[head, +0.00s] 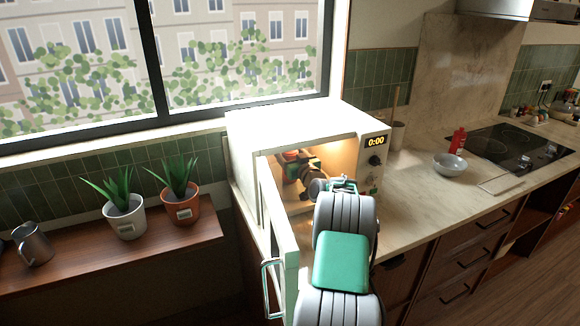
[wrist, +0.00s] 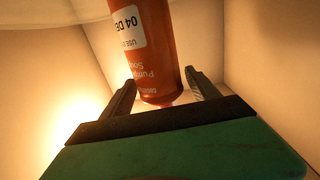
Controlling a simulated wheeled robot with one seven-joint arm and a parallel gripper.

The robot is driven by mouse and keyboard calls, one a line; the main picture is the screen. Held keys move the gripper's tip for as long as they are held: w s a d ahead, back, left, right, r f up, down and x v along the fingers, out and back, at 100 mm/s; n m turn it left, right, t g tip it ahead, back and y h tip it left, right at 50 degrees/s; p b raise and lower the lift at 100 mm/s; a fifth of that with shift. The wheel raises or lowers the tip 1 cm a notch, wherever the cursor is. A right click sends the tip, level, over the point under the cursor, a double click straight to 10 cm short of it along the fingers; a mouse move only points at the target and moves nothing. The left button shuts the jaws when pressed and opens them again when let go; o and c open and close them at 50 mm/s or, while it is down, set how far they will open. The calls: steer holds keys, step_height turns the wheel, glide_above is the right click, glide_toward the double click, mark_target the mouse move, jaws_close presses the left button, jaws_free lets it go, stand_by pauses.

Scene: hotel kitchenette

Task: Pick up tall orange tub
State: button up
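The tall orange tub (wrist: 152,60) is inside the lit microwave (head: 285,120). In the wrist view it has a white date label and pale printed text that appears upside down, and its far end is cut off by the top edge. My gripper (wrist: 161,78) is open, with one finger on each side of the tub's near end. Narrow gaps seem to show beside the fingers. In the head view my arm reaches in through the open front, and an orange-red patch, probably the tub (head: 290,156), shows small and partly hidden beside the gripper.
The microwave door (head: 279,220) stands open to the left of my arm. Microwave walls close in around my gripper. A grey bowl (head: 449,164) and red bottle (head: 458,141) stand on the counter at right. Two potted plants (head: 126,222) stand on the shelf at left.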

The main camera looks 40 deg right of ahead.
jaws_close()
steer(key=shift+r, duration=0.1)
stand_by(0.5)
steer(key=shift+r, duration=0.1)
